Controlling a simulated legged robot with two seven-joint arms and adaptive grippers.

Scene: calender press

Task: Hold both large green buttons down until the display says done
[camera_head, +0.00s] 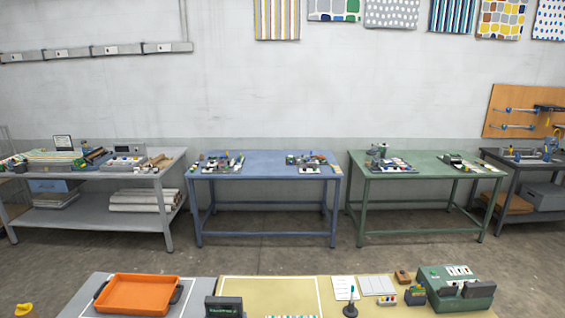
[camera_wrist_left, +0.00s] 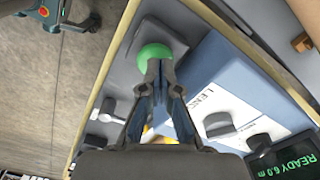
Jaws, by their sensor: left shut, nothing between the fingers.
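In the left wrist view a large round green button (camera_wrist_left: 155,53) sits on a grey block at the corner of the press. My left gripper (camera_wrist_left: 160,66) is shut and empty, with its fingertips over the button's near edge. I cannot tell whether they touch it or press it. A dark display (camera_wrist_left: 290,158) at the lower right of that view reads "READY 6.0 m" in green. In the head view a small dark display (camera_head: 223,307) with green text shows at the bottom edge, too small to read. A second green button and my right gripper are not in view.
Grey levers or knobs (camera_wrist_left: 218,124) stand near the left gripper, beside a blue-grey panel (camera_wrist_left: 225,85). In the head view an orange tray (camera_head: 137,280) lies at the near left, and a green machine (camera_head: 440,278) stands at the near right. Work tables line the far wall.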

